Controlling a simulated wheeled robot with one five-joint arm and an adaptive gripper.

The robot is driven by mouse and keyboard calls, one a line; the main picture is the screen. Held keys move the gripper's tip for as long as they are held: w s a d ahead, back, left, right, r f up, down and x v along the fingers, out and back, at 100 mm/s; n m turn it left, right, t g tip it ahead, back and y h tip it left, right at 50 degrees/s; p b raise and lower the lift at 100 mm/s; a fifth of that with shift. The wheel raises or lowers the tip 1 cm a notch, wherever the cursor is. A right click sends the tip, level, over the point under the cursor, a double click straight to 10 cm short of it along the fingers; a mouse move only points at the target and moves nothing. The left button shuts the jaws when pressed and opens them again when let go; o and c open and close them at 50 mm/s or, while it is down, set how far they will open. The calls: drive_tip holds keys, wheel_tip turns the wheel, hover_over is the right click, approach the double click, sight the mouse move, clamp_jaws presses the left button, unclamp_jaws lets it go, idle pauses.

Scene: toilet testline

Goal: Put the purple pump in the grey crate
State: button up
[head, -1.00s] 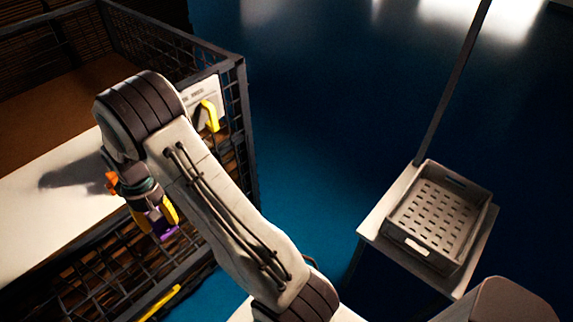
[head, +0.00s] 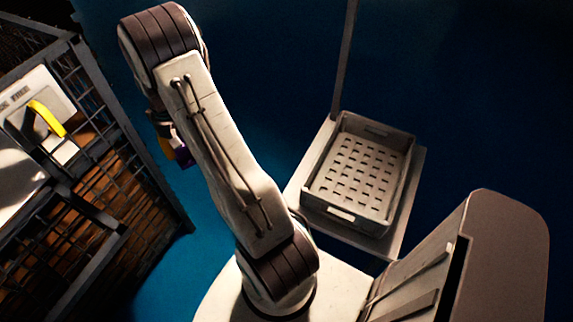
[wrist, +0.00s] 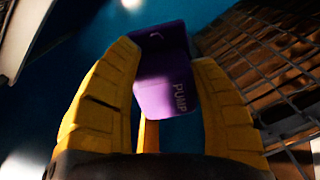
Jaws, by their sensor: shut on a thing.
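The purple pump (wrist: 165,75), with "PUMP" printed on it, is between the yellow fingers of my gripper (wrist: 165,95) in the wrist view. My gripper is shut on it and holds it over the blue floor. In the head view only a small part of the pump (head: 184,156) shows, and my arm hides most of the gripper (head: 168,135). The grey crate (head: 341,215) stands to the right of my arm on a small light stand. Its slotted bottom looks empty.
A dark wire-mesh cage (head: 105,185) with a white panel and yellow handle (head: 47,117) stands at the left. The crate's stand (head: 408,205) has a tall post (head: 344,65) at its back. Blue floor (head: 260,60) lies clear between cage and stand.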

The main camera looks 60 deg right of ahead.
drive_tip(key=s+d+f+m+b, duration=0.3)
drive_tip(key=s+d+m+b, duration=0.15)
drive_tip(key=s+d, duration=0.75)
drive_tip(key=s+d+f+m+b, duration=0.45)
drive_tip(key=s+d, duration=0.65)
drive_tip(key=d, duration=0.4)
drive_tip(key=s+d+m+b, duration=0.3)
drive_tip(key=s+m+b, duration=0.3)
drive_tip(key=s, duration=2.1)
drive_tip(key=n+b, duration=0.2)
drive_tip(key=b, duration=0.4)
hover_over(359, 178)
wheel_tip(359, 178, down, 14)
drive_tip(key=shift+r, duration=0.2)
drive_tip(key=shift+f+b, duration=0.35)
drive_tip(key=shift+f, duration=1.65)
drive_tip(key=shift+f, duration=0.2)
